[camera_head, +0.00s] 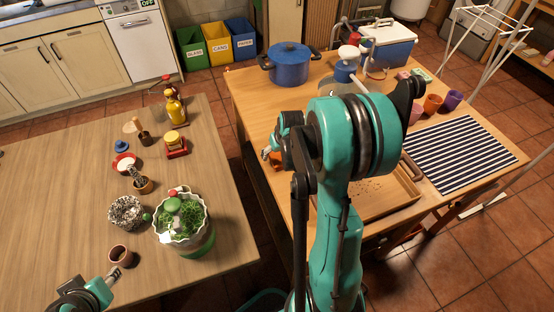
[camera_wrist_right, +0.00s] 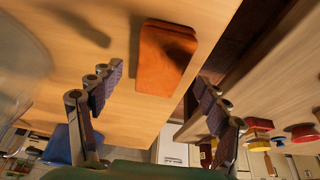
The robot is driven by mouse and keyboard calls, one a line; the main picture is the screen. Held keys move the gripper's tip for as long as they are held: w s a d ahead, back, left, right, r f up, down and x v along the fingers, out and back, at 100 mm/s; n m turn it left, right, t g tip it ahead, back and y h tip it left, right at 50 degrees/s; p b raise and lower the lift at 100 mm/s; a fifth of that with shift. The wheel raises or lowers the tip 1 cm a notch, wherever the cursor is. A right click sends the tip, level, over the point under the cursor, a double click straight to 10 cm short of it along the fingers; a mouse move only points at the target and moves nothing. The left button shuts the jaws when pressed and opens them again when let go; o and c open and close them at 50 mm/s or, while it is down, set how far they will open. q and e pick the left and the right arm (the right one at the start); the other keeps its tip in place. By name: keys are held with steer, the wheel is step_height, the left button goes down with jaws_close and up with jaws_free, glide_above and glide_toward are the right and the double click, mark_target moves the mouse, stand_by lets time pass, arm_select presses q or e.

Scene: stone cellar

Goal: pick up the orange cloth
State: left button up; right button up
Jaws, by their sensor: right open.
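The orange cloth (camera_wrist_right: 165,58) is a folded, flat rectangle on the wooden table, close to its edge, in the right wrist view. My right gripper (camera_wrist_right: 158,78) is open, its two fingers apart on either side of the view with the cloth between and beyond them. Nothing is held. In the head view a small orange piece of the cloth (camera_head: 277,160) shows by my right gripper (camera_head: 268,154) at the table's left edge; my teal arm hides much there. My left gripper (camera_head: 108,279) is at the lower left, partly cut off; its jaw state is unclear.
The right table (camera_head: 250,95) holds a blue pot (camera_head: 289,64), a tray (camera_head: 375,200), a striped mat (camera_head: 460,150), cups (camera_head: 433,103) and a cooler (camera_head: 388,47). A gap separates it from the left table (camera_head: 60,200), which bears a planter (camera_head: 184,232) and several small items.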

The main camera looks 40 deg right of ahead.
mark_target(278, 156)
steer(key=shift+x, duration=1.25)
arm_select(q)
steer(key=shift+f, duration=0.55)
arm_select(e)
steer(key=shift+r, duration=0.1)
steer(key=c, duration=1)
steer(key=shift+r, duration=0.1)
step_height(278, 156, up, 9)
steer(key=p, duration=0.3)
steer(key=shift+p, duration=0.35)
arm_select(q)
steer(key=shift+r, duration=2.15)
arm_select(e)
steer(key=shift+r, duration=0.4)
